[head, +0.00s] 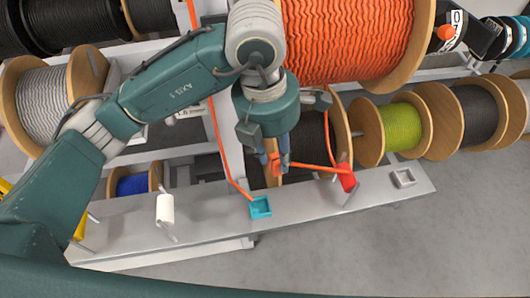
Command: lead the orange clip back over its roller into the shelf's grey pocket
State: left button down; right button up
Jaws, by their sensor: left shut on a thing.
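My left gripper (277,164) is above the front shelf, between the teal pocket and the red roller, with its fingers pointing down. It is shut on the orange clip (272,160), which is partly hidden by the fingers. An orange cord (318,167) runs from the clip to the red roller (346,177), and orange cord also shows rising above the roller. The shelf's grey pocket (403,177) is right of the roller and looks empty. My right gripper is not in view.
A teal pocket (260,207) sits on the shelf (212,217); another orange cord (223,150) comes down to it. A white roller (165,208) stands farther left. A large orange reel (345,40), a yellow-green reel (402,127) and black reels stand behind. Grey floor lies at the lower right.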

pick_arm(q)
jog(key=w+d+f+b, duration=0.3)
jog(key=d+f+b, duration=0.3)
jog(key=d, duration=0.5)
jog(key=shift+f+b, duration=0.35)
jog(key=shift+b, duration=0.05)
dwell(0.3)
jog(key=w+d+p, duration=0.4)
jog(key=d+p, duration=0.1)
jog(key=d, duration=0.9)
jog(key=shift+p, duration=0.3)
dwell(0.4)
jog(key=shift+w+d, duration=0.1)
dwell(0.3)
